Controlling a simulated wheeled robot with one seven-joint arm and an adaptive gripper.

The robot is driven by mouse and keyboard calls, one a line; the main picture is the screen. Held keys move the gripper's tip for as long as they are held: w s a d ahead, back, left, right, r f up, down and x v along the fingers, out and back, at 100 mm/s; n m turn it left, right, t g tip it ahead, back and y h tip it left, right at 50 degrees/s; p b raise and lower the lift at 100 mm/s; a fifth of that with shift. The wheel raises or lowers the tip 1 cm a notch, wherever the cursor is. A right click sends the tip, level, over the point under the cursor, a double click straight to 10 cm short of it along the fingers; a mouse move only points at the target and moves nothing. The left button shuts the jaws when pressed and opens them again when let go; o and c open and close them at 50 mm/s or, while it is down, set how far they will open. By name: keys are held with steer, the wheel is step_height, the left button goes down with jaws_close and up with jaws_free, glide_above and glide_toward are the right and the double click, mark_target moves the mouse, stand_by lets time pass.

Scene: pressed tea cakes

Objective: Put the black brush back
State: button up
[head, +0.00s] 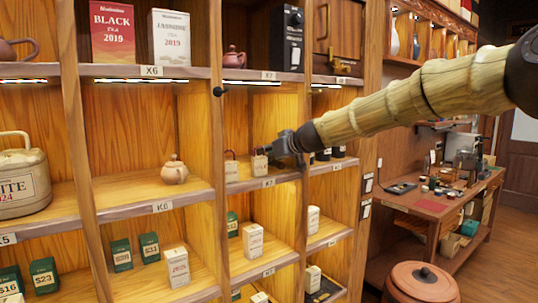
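I cannot make out a black brush with certainty in the head view. My gripper (275,149) is at the end of the bamboo-like arm, reaching into the shelf compartment above the K7 label (268,183). Its fingers are small and dark here, and I cannot tell whether they are open or hold anything. A small pale box with a reddish loop (259,163) is right beside the fingertips; touching or apart is unclear. Another small box with a loop (231,168) stands to its left. A small black round thing (218,91) shows at the upright above; its kind is unclear.
Wooden uprights and shelf boards (150,198) border each compartment. A clay teapot (174,171) stands in the compartment to the left. Several dark jars (338,152) stand right of my gripper. A side table (437,208) with small items and a round lidded container (422,283) are at right.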

steer(key=shift+a, duration=0.1)
steer(key=o, duration=1.1)
steer(key=shift+f, duration=0.2)
steer(key=b+v, duration=0.4)
steer(key=v, duration=0.7)
steer(key=shift+a, duration=0.1)
steer(key=shift+s, duration=0.1)
